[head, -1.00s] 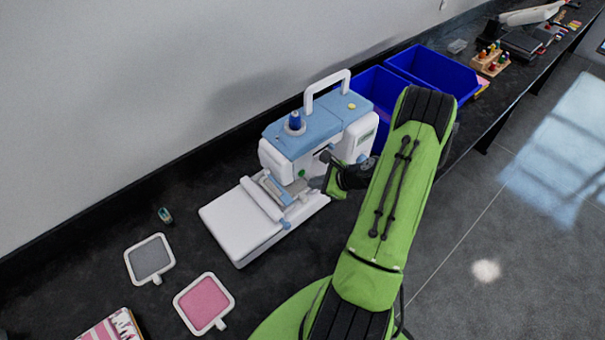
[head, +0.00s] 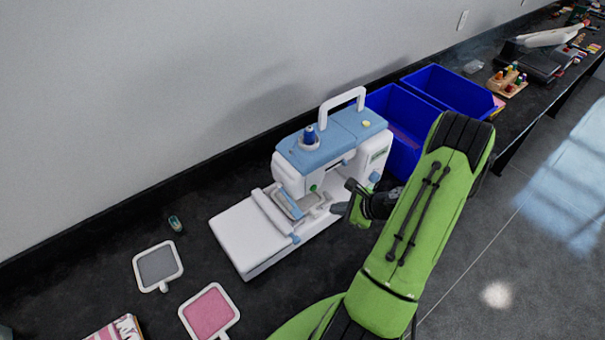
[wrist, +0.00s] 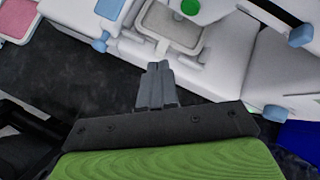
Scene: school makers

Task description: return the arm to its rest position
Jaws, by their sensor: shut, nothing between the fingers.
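My gripper (head: 342,207) is at the right front of the sewing machine, close to its white base. In the wrist view the fingers of my gripper (wrist: 157,85) are together, with nothing between them. The white and blue sewing machine (head: 330,140) stands on the dark counter. A small grey hoop (head: 295,207) lies on the machine under its head; it also shows in the wrist view (wrist: 172,26). My green arm covers part of the counter to the right of the machine.
A grey framed hoop (head: 158,266) and a pink one (head: 209,311) lie on the counter at the left front. A small spool (head: 175,223) lies behind them. Two blue bins (head: 450,88) stand right of the machine. A wooden rack (head: 507,83) is farther right. The wall runs behind.

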